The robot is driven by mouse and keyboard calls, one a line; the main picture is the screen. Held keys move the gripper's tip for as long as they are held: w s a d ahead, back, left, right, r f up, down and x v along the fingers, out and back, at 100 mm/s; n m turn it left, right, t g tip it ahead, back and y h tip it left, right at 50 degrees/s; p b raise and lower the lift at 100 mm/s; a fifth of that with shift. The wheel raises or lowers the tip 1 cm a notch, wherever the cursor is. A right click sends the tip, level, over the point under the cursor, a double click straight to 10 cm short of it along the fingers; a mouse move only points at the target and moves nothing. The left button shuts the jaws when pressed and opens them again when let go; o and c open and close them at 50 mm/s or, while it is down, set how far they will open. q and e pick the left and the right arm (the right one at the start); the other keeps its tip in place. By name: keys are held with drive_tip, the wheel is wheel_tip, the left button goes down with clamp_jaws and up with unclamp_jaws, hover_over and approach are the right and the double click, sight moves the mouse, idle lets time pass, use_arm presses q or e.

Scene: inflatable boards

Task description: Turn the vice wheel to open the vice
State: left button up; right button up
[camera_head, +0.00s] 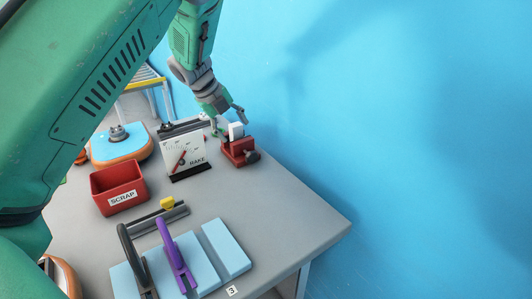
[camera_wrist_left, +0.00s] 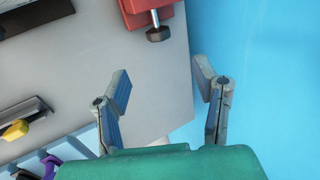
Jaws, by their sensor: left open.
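The red vice (camera_head: 238,153) stands near the right edge of the grey table, with a white piece (camera_head: 236,130) upright at its jaws. Its dark wheel (camera_head: 252,156) faces the table's front right. The wrist view shows part of the red vice (camera_wrist_left: 145,8) at the top, with the dark wheel (camera_wrist_left: 158,34) below it. My left gripper (camera_head: 230,120) is just above and behind the vice in the head view. In the wrist view its two fingers (camera_wrist_left: 164,88) are spread and empty, apart from the wheel. My right gripper is not in view.
A gauge card (camera_head: 185,155) on a black base stands left of the vice. A red SCRAP bin (camera_head: 119,189) is farther left. Light blue boards (camera_head: 226,248) with black and purple handled tools lie in front. A blue wall borders the right side.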

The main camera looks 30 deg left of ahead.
sight(249, 154)
use_arm(q)
drive_tip(key=b+x, duration=0.1)
drive_tip(key=x, duration=1.1)
drive_tip(key=shift+f, duration=0.35)
drive_tip(key=shift+w+d+f, duration=0.2)
drive_tip(key=shift+w+f, duration=0.05)
drive_tip(key=shift+f, duration=0.1)
drive_tip(key=c, duration=1.2)
